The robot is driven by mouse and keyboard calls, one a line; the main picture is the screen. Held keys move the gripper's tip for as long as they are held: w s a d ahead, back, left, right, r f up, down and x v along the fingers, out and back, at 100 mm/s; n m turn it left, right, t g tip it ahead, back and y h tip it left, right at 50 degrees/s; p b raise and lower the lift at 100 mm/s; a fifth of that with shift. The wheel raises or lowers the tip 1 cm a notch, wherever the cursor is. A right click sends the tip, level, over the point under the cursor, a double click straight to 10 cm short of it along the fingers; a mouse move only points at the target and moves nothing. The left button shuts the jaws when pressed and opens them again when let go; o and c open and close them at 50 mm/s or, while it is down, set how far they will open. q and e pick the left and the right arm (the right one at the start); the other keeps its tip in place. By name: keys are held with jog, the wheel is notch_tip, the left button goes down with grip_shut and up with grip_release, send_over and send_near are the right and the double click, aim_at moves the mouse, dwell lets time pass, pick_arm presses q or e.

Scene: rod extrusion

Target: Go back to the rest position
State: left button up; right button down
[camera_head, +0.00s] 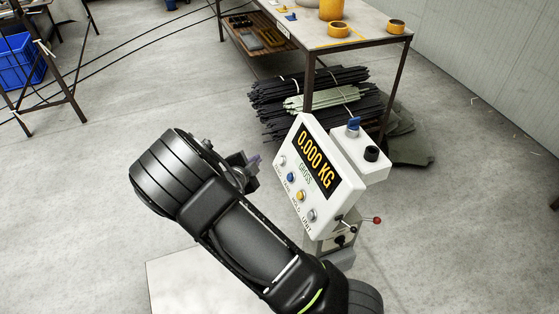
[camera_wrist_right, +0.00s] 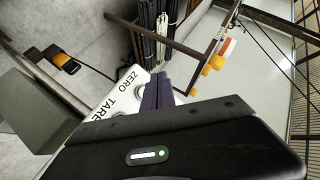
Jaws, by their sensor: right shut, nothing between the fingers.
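My right gripper (camera_head: 252,164) is just left of the white scale display (camera_head: 350,193), level with its button side. Its two dark fingers (camera_wrist_right: 157,92) are together and empty in the right wrist view. They point toward the panel edge, near the words ZERO and TARE; I cannot tell whether they touch it. The display reads 0.000 KG, GROSS, above a row of grey, blue and yellow buttons. My right arm comes in from the bottom and hides part of the floor and a pale platform (camera_head: 180,284). My left gripper is not in view.
A table (camera_head: 365,22) with yellow tape rolls (camera_head: 338,30) stands at the back. Bundles of dark rods (camera_head: 290,90) lie near its legs. A red-knobbed lever (camera_head: 376,220) sticks out from the display's stand. A blue crate (camera_head: 18,60) is far left.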

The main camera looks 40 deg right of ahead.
dwell(0.4)
jog(key=s+a+f+n+g+y, duration=0.1)
jog(key=s+a+f+n+y, duration=0.2)
jog(key=s+a+f+n, duration=0.5)
jog(key=s+a+f+n+g+y, duration=0.2)
jog(key=s+a+f+y, duration=0.25)
jog(key=f, duration=0.65)
jog(key=s+a+n+g+y, duration=0.1)
jog(key=s+a+n+y, duration=0.3)
jog(key=s+a, duration=0.4)
jog(key=s+a+f+n+g+y, duration=0.1)
jog(key=s+a+n+g+y, duration=0.1)
jog(key=s+a+n, duration=0.5)
jog(key=s+a+y, duration=0.1)
jog(key=a, duration=0.5)
jog(key=shift+s+y, duration=0.3)
jog(key=shift+y, duration=0.05)
